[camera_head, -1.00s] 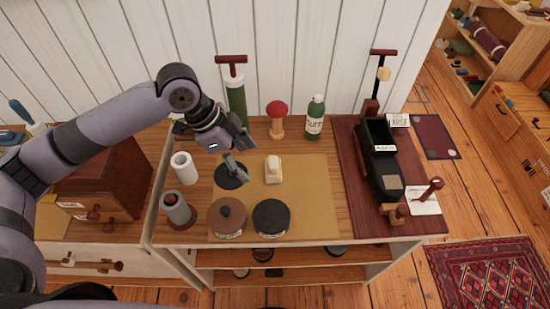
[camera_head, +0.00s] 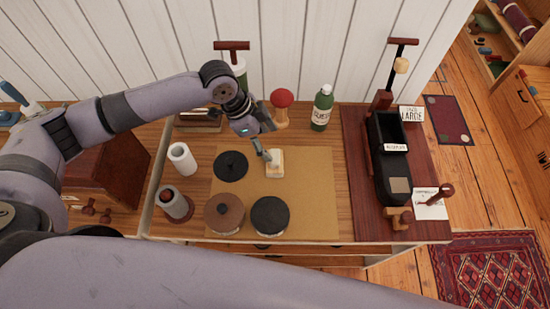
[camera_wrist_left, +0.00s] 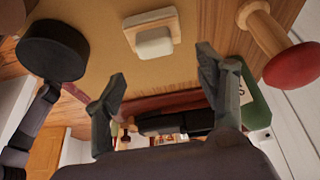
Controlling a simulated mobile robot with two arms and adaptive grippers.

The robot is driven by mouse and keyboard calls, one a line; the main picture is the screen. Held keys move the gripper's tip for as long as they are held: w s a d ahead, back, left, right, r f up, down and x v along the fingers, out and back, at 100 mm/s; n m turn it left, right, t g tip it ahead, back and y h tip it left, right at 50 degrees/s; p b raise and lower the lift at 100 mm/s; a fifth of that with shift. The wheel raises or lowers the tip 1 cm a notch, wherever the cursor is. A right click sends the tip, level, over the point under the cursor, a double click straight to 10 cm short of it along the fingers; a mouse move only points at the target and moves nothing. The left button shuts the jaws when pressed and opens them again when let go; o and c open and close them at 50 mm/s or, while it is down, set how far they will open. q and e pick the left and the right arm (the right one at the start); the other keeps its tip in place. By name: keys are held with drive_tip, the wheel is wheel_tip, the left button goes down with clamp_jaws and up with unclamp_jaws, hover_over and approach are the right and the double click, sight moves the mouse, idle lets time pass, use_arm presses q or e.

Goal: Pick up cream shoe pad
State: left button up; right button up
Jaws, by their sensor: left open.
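The cream shoe pad (camera_head: 276,167) is a small block with a wooden-looking base. It lies on the tan mat (camera_head: 305,205) on the workbench. My left gripper (camera_head: 266,156) is right above the pad at its left side, open and empty. In the left wrist view the pad (camera_wrist_left: 153,38) lies just beyond the two spread fingers, roughly in line with the gap between the fingertips (camera_wrist_left: 160,64). I cannot tell whether a finger touches it. My right gripper is not in view.
A black tin (camera_head: 270,216), a brown tin (camera_head: 223,213) and a black disc (camera_head: 231,166) stand close by. Behind are a red-topped wooden peg (camera_head: 282,99) and a green bottle (camera_head: 322,108). A black shoe-shaped holder (camera_head: 388,155) stands right. The mat's right part is clear.

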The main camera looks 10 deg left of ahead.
sight(275, 156)
use_arm(q)
drive_tip(key=shift+x, duration=1.15)
drive_tip(key=shift+s+f+p, duration=0.15)
drive_tip(key=shift+f+p, duration=0.2)
drive_tip(key=shift+p, duration=0.1)
drive_tip(key=p+x, duration=0.1)
drive_tip(key=x, duration=0.2)
drive_tip(key=shift+s+f, duration=0.2)
drive_tip(key=shift+f, duration=0.1)
drive_tip(key=shift+d+f, duration=0.2)
drive_tip(key=shift+f, duration=0.2)
drive_tip(key=c, duration=1.3)
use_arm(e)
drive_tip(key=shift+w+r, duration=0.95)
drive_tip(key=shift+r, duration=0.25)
use_arm(q)
drive_tip(key=shift+r, duration=0.1)
wheel_tip(275, 156, up, 20)
drive_tip(key=b, duration=0.2)
drive_tip(key=shift+b, duration=0.35)
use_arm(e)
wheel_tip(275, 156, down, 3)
